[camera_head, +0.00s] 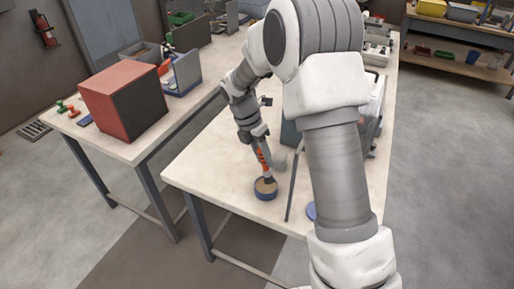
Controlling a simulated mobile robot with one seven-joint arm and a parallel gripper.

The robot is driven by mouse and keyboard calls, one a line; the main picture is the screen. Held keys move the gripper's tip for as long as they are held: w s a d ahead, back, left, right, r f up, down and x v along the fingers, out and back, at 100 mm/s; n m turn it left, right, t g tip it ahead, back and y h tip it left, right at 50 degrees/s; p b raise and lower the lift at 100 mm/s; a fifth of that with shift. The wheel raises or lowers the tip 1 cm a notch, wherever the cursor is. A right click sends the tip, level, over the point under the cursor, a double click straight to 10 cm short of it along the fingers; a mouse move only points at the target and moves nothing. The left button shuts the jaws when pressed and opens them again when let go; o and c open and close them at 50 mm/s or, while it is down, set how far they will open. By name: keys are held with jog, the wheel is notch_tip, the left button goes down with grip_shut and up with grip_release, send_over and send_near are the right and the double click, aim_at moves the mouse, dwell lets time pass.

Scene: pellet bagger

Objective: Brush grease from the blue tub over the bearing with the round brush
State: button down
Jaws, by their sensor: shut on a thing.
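The blue tub (262,195) stands near the front edge of the table, with tan grease showing inside its rim. My gripper (261,148) is above the tub and shut on the round brush (264,161), which has an orange-red handle. The brush points down, and its dark lower end is at the grease; I cannot tell how deep it sits. A grey rounded thing (280,160) is just right of the brush; I cannot tell whether it is the bearing. My arm hides much of the table's right part.
A thin dark upright bar (293,185) stands right of the tub. A blue round edge (311,211) shows beside my arm. A dark green-grey block (290,133) is behind. A red and black box (125,102) sits on the left table. The table (205,165) is clear left of the tub.

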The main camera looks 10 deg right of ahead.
jog(key=n, duration=0.1)
jog(key=w+n, duration=0.1)
jog(key=n, duration=0.1)
jog(key=a+n+t, duration=0.1)
jog(key=shift+w+r+n+h, duration=0.15)
jog(key=shift+r+n+h, duration=0.05)
jog(key=shift+n+h, duration=0.2)
notch_tip(320, 180, down, 6)
jog(key=w+n+t+b, duration=0.1)
jog(key=n+b, duration=0.2)
jog(key=b, duration=0.2)
jog(key=shift+a+n, duration=0.2)
jog(key=shift+n, duration=0.1)
jog(key=shift+f, duration=0.7)
dwell(2.2)
jog(key=shift+r, duration=0.1)
notch_tip(320, 180, up, 7)
jog(key=p, duration=0.7)
dwell(0.7)
